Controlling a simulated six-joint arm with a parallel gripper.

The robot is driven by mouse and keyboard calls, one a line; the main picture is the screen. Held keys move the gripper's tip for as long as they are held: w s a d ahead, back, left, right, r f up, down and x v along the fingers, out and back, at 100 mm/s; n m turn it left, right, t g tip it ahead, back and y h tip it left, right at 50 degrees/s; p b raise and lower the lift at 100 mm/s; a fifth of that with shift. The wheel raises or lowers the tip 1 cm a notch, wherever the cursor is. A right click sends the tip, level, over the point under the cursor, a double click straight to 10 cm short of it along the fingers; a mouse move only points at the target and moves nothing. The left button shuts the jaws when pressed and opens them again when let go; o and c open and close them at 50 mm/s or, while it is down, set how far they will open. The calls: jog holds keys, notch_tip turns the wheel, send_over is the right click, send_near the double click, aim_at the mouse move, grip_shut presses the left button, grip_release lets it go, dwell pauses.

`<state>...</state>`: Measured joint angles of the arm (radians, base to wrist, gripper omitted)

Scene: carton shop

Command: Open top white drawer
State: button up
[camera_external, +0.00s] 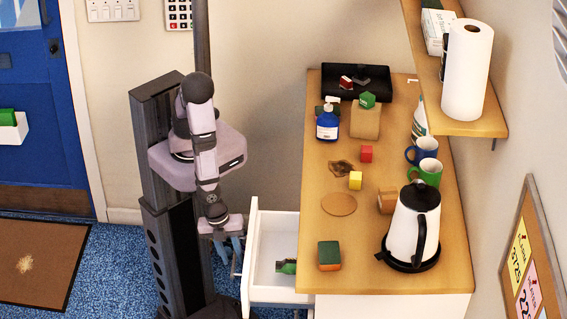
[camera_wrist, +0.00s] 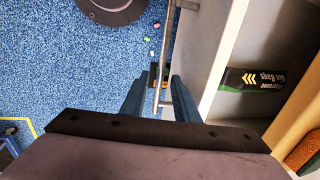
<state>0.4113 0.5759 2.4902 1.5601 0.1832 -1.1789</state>
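The top white drawer (camera_external: 264,250) is pulled out from under the wooden counter, and its inside shows. In the wrist view its pale wall (camera_wrist: 222,50) runs along the right side. A thin grey bar handle (camera_wrist: 167,38) stands off the drawer front. My gripper (camera_external: 228,246) is low beside the drawer front in the external view. In the wrist view my gripper (camera_wrist: 157,97) has its two dark blue fingers apart, with the handle's line running between or close beside the right finger. Contact with the handle cannot be told.
A black and green box (camera_wrist: 252,79) lies in the drawer. The counter (camera_external: 320,255) above holds a white kettle (camera_external: 405,225), mugs, a blue bottle (camera_external: 327,125), a sponge (camera_external: 329,255) and small blocks. The blue floor (camera_wrist: 60,70) left of the drawer has small scattered bits.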

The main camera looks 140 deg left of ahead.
grip_shut()
jog(key=s+d+b, duration=0.1)
jog(key=s+d, duration=0.2)
jog(key=shift+s+d, duration=0.2)
grip_release()
jog(key=shift+r, duration=0.1)
notch_tip(320, 180, up, 7)
jog(key=s+d+p, duration=0.1)
jog(key=p, duration=0.5)
dwell(0.6)
